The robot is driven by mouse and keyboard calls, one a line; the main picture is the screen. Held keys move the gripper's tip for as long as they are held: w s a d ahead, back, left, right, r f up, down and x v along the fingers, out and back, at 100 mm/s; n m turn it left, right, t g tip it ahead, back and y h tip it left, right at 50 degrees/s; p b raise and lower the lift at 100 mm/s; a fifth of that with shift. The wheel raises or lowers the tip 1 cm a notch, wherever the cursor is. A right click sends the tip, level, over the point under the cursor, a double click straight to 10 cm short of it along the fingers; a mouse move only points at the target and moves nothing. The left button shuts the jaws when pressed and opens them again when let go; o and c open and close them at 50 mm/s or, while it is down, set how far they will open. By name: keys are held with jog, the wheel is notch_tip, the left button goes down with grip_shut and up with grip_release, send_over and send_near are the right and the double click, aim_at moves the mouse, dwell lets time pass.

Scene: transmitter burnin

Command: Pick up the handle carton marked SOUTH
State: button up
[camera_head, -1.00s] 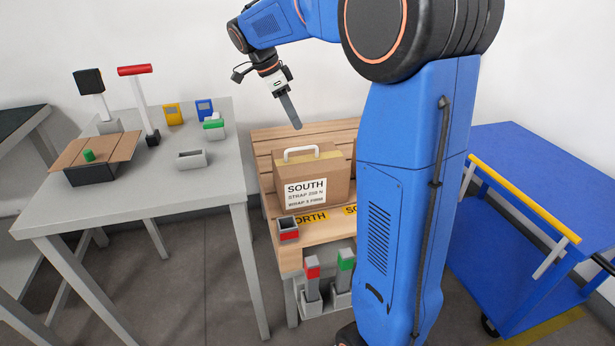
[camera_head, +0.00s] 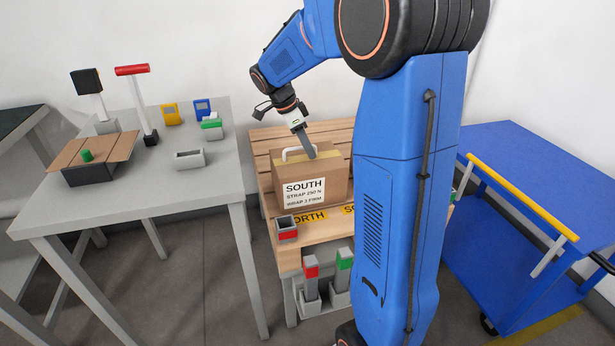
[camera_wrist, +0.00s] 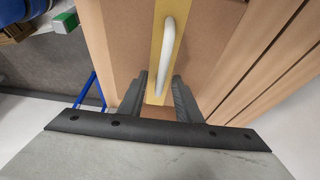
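The brown carton marked SOUTH (camera_head: 330,190) stands upright on the slatted wooden bench (camera_head: 275,150). Its white label faces the head camera. Its white handle (camera_head: 292,152) stands on top along a yellow strip; the handle also shows in the wrist view (camera_wrist: 168,50). My gripper (camera_head: 312,155) points down at the carton's top, beside the handle in the head view. In the wrist view my gripper's two dark fingers (camera_wrist: 160,88) are apart, one on each side of the yellow strip, with the near end of the handle lined up between them. Contact cannot be told.
A small red-and-grey bin (camera_head: 287,228) stands at the bench's front left, by yellow signs (camera_head: 311,216). A grey table (camera_head: 190,195) at left holds an open box (camera_head: 92,172) and posts. A blue cart (camera_head: 545,180) stands at right. My arm column hides the bench's right side.

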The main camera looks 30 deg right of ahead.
jog(key=shift+f, duration=0.15)
grip_shut()
jog(key=shift+d, duration=0.1)
dwell(1.3)
